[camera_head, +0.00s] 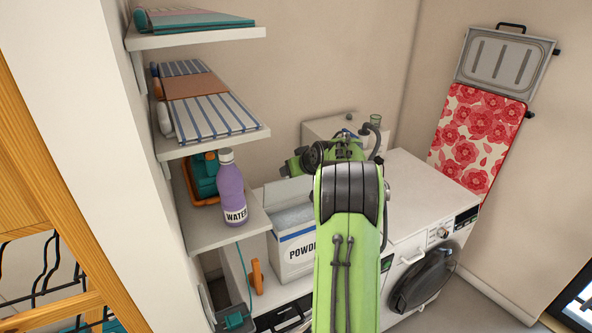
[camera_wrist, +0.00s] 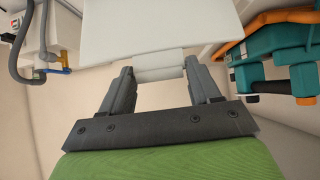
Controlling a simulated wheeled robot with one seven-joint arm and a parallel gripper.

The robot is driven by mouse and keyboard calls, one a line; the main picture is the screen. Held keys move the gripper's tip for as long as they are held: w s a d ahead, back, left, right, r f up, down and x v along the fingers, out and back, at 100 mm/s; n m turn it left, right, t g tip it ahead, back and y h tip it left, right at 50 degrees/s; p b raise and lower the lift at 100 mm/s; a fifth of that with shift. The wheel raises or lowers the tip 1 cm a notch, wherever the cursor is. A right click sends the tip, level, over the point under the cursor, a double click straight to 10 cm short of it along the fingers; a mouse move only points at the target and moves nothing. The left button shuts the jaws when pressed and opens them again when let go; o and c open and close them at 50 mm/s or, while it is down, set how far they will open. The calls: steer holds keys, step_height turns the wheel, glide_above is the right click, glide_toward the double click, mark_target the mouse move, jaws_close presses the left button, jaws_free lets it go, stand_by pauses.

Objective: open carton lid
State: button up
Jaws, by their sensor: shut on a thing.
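The white carton (camera_head: 294,256), with "POWD" readable and a dark blue stripe on its front, stands on the white surface beside the washing machine. Its pale lid (camera_head: 286,191) is raised at the back, and the top behind the front edge looks uncovered. My green arm hides the carton's right side and my gripper in the head view. In the wrist view my gripper (camera_wrist: 160,69) is shut on a narrow white tab at the edge of a white panel (camera_wrist: 150,25), which appears to be the carton lid. The fingers sit on either side of the tab.
Wall shelves on the left hold folded cloths and a purple water bottle (camera_head: 231,190). A teal and orange tool (camera_wrist: 275,60) is close on the right in the wrist view. A grey hose (camera_wrist: 30,55) is at left. The washing machine top (camera_head: 425,190) is mostly clear.

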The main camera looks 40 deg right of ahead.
steer(key=shift+w+r, duration=0.1)
steer(key=shift+r, duration=0.2)
steer(key=o, duration=1.5)
steer(key=shift+f, duration=0.2)
steer(key=b+v, duration=0.2)
steer(key=v, duration=1.4)
steer(key=shift+f, duration=0.15)
